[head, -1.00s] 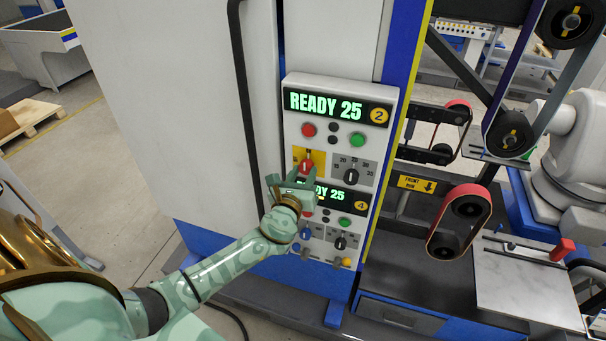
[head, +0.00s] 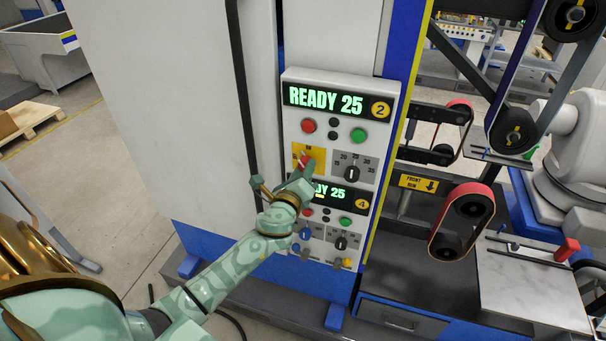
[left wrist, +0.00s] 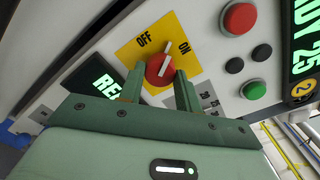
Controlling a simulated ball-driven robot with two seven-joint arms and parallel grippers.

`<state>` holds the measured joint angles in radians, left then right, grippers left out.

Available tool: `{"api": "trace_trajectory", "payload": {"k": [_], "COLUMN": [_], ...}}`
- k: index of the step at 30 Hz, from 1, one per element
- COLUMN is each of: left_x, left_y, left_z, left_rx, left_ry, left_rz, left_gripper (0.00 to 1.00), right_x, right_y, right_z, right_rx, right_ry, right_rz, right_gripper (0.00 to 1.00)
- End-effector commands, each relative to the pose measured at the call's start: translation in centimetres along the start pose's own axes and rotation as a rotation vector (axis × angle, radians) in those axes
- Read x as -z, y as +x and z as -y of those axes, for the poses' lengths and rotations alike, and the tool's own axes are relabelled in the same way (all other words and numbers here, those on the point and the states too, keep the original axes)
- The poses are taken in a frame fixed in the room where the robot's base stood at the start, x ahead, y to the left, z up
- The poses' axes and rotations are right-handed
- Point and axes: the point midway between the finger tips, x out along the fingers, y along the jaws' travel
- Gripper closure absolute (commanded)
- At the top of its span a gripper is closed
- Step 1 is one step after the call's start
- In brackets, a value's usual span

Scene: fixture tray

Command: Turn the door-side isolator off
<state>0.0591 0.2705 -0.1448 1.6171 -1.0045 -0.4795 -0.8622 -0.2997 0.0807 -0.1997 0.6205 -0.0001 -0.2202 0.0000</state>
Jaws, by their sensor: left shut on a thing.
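The red isolator knob (head: 305,160) sits on a yellow plate (head: 317,151) at the left of the upper panel, marked 2. In the left wrist view the knob (left wrist: 158,69) has a white pointer, and the yellow plate (left wrist: 137,58) reads OFF and ON. The pointer stands between the two words. My left gripper (head: 302,173) is at the knob, and in the left wrist view its fingers (left wrist: 160,88) are shut on it from both sides. The gripper partly hides the knob in the head view. My right gripper is not in view.
The upper display (head: 337,102) reads READY 25. A lower panel marked 4 (head: 361,204) is partly covered by my gripper.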

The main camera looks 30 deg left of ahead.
Motion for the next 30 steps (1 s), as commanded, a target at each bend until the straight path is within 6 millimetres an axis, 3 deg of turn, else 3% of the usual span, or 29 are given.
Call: {"api": "trace_trajectory", "payload": {"k": [18,30], "left_x": [-0.06,-0.09], "left_y": [-0.02,-0.02], "left_z": [0.0,0.02], "left_rx": [-0.004,-0.006], "left_ry": [-0.581,-0.868], "left_rz": [-0.012,-0.02], "left_gripper": [0.89,0.89], "right_x": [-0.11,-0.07], "right_y": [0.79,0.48], "right_z": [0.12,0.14], "right_rx": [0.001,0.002], "right_ry": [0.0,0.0], "right_rz": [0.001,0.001], "right_gripper": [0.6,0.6]}}
